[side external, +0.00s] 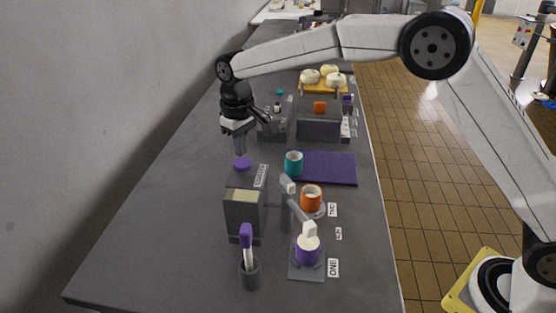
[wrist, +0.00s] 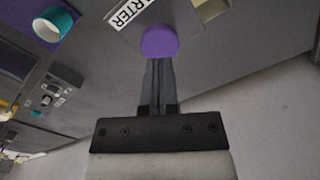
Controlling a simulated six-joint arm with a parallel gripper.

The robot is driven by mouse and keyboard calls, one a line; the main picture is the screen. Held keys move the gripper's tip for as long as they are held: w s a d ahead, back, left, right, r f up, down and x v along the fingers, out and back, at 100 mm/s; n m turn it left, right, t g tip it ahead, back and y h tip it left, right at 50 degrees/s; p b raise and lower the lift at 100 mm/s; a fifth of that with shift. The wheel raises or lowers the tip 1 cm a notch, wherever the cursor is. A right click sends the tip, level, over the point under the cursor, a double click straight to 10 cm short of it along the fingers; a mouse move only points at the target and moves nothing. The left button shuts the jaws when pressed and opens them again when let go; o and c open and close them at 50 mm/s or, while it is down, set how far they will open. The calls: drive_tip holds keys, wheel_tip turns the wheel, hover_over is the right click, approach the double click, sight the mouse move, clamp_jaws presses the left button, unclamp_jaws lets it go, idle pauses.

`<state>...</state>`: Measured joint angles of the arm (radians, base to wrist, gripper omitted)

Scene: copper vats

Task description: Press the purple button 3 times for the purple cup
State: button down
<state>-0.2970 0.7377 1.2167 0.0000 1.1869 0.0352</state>
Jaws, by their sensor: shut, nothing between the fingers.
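The purple button (side external: 243,164) sits on top of a dark grey box (side external: 240,207) with a pale panel on its front. My gripper (side external: 240,153) is shut and empty, pointing down right over the button. The wrist view shows the closed fingertips (wrist: 160,62) at the edge of the purple button (wrist: 160,42); I cannot tell whether they touch it. The purple cup (side external: 307,255) stands on a grey plate at the spot labelled ONE, under a white nozzle (side external: 309,229). Its contents are hidden.
An orange cup (side external: 311,196) stands behind the purple cup, and a teal cup (side external: 293,163) stands by the purple mat (side external: 328,168). A dark holder (side external: 250,274) with a purple-handled tool stands in front. The table's left side is clear.

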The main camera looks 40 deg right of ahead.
drive_tip(key=shift+r, duration=0.1)
drive_tip(key=shift+r, duration=2.9)
drive_tip(key=s+d+f+m+t, duration=0.1)
drive_tip(key=s+d+f, duration=0.3)
drive_tip(key=s, duration=0.4)
drive_tip(key=s+d+f+m, duration=0.1)
drive_tip(key=s+d+f, duration=0.3)
drive_tip(key=s+d, duration=0.3)
drive_tip(key=s+d+f+m+t, duration=0.1)
drive_tip(key=s+d+f, duration=0.3)
drive_tip(key=s, duration=0.6)
drive_tip(key=shift+s+d+f+t, duration=0.15)
drive_tip(key=shift+s+d+t, duration=0.2)
drive_tip(key=shift+d, duration=0.4)
